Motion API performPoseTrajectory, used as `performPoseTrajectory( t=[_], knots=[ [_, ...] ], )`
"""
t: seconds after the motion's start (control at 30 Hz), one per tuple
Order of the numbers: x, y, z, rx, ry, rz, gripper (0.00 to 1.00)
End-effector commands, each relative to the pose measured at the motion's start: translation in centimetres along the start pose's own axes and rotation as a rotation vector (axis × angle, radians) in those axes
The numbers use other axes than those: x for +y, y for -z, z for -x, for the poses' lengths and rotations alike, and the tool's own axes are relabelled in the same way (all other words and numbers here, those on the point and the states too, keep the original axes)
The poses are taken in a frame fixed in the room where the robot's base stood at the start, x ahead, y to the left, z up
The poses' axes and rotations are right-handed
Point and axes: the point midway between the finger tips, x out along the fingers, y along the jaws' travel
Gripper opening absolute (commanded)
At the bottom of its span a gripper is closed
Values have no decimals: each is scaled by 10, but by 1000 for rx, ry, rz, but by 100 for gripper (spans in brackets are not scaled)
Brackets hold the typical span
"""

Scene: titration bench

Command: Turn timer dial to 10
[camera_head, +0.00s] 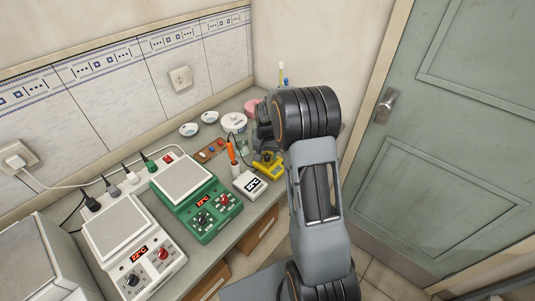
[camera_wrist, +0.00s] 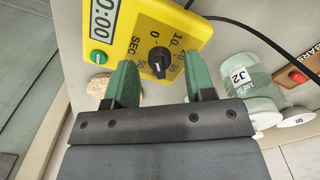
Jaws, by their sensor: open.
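The timer is a yellow box (camera_wrist: 140,28) in the wrist view, with a round black dial (camera_wrist: 159,60), a digital display (camera_wrist: 104,14) reading zeros and a green button (camera_wrist: 98,57). The dial has a white mark on its face; which number it points at is too small to tell. The timer also shows in the head view (camera_head: 266,168), below the end of my arm. My gripper (camera_wrist: 160,72) is open, its two green fingers apart on either side of the dial. I see no contact with the dial.
A white box (camera_head: 250,184) stands close to the timer. In the wrist view a jar labelled J2 (camera_wrist: 246,75) stands right of the gripper, and a black cable (camera_wrist: 245,27) crosses behind.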

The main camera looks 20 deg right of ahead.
Motion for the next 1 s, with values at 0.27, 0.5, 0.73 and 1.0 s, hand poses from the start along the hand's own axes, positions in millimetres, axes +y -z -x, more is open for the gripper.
performPoseTrajectory(
  t=[0.27, 0.5, 0.73, 1.0],
  knots=[
    [0, 0, -5, 0, 0, 0, 50],
    [0, 0, -4, 0, 0, 1, 37],
    [0, 0, -4, 0, 0, 0, 15],
    [1, 0, -4, 0, 0, -3, 0]
  ],
)
